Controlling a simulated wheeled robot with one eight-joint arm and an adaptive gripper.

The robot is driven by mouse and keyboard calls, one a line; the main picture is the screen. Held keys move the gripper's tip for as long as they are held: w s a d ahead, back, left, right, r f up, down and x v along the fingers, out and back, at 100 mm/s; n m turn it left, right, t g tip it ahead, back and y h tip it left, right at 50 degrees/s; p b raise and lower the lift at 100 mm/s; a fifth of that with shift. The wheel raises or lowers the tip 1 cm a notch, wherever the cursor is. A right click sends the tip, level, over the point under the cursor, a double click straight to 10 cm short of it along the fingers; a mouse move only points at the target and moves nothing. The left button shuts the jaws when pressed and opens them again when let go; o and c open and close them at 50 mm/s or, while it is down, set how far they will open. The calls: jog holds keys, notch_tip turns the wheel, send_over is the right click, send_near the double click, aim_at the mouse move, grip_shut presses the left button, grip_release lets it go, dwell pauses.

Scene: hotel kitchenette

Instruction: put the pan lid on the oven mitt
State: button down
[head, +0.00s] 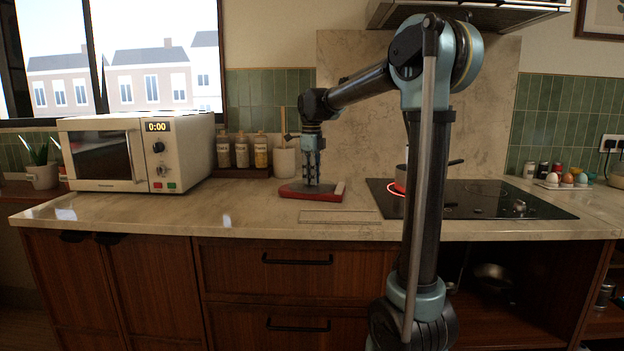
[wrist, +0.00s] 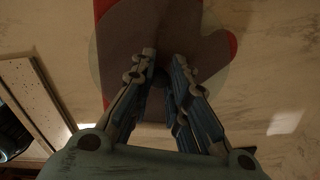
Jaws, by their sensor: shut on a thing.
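The red and grey oven mitt (head: 296,192) lies flat on the counter, left of the hob; it also fills the upper middle of the wrist view (wrist: 112,12). My gripper (head: 312,182) points straight down over the mitt. In the wrist view my gripper (wrist: 163,72) is shut on the dark knob of the pan lid. The lid's clear glass (wrist: 222,78) shows only as a faint pale disc that reaches past both sides of the mitt. The lid is over the mitt; I cannot tell whether it touches it.
A saucepan (head: 401,178) stands on the black hob (head: 470,200) beside a glowing ring. A utensil crock (head: 285,162) and spice jars (head: 242,152) stand behind the mitt. A microwave (head: 140,152) is at left. The counter front (head: 240,212) is mostly clear.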

jog(key=c, duration=1.6)
grip_release()
jog(key=shift+o, duration=0.2)
notch_tip(320, 180, up, 12)
